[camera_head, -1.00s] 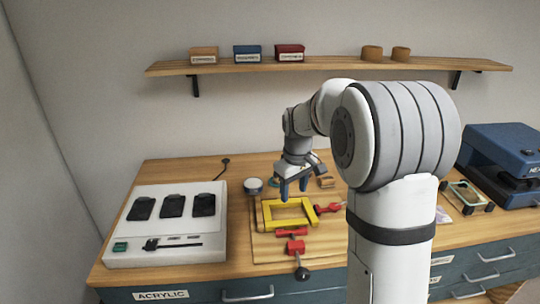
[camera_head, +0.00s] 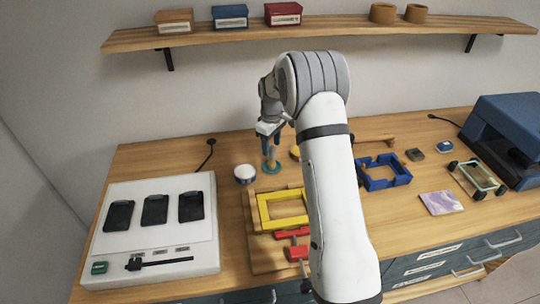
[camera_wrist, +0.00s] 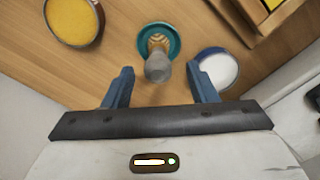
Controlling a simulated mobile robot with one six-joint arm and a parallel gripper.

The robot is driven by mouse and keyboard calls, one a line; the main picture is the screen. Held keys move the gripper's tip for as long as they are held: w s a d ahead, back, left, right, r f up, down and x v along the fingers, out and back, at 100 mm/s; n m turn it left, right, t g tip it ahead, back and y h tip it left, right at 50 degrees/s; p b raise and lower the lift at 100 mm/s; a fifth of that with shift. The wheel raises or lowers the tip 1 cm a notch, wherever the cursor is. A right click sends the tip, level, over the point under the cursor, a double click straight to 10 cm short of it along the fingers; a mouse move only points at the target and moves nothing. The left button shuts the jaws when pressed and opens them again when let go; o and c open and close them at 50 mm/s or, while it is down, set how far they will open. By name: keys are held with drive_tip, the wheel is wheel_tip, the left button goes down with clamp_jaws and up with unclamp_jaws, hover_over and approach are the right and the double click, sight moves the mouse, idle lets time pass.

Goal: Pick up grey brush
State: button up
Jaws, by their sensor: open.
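A grey round-topped thing (camera_wrist: 158,67), which looks like the grey brush, stands in or on a teal round base (camera_wrist: 146,40) with an orange-striped middle. The teal base (camera_head: 271,169) also shows in the head view, on the bench below my gripper (camera_head: 270,153). In the wrist view my gripper (camera_wrist: 159,70) is open, with one blue finger on each side of the grey top. The grey top appears between the fingertips, with gaps on both sides. How far down the fingers reach is hard to tell.
A white-topped round tin (camera_wrist: 217,69) sits close to the right finger. A yellow-topped round tin (camera_wrist: 73,20) lies to the left. A yellow frame (camera_head: 283,208) with red clamps, a blue frame (camera_head: 383,172) and a white console (camera_head: 150,235) occupy the bench. A shelf (camera_head: 330,37) hangs above.

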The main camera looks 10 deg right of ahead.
drive_tip(key=shift+w+f+p, duration=0.15)
drive_tip(key=shift+f+p, duration=0.5)
drive_tip(key=shift+f, duration=1.45)
drive_tip(key=c, duration=1)
drive_tip(key=shift+r, duration=0.15)
wheel_tip(320, 180, up, 10)
drive_tip(key=shift+f+b, duration=0.1)
drive_tip(key=shift+b, duration=1.15)
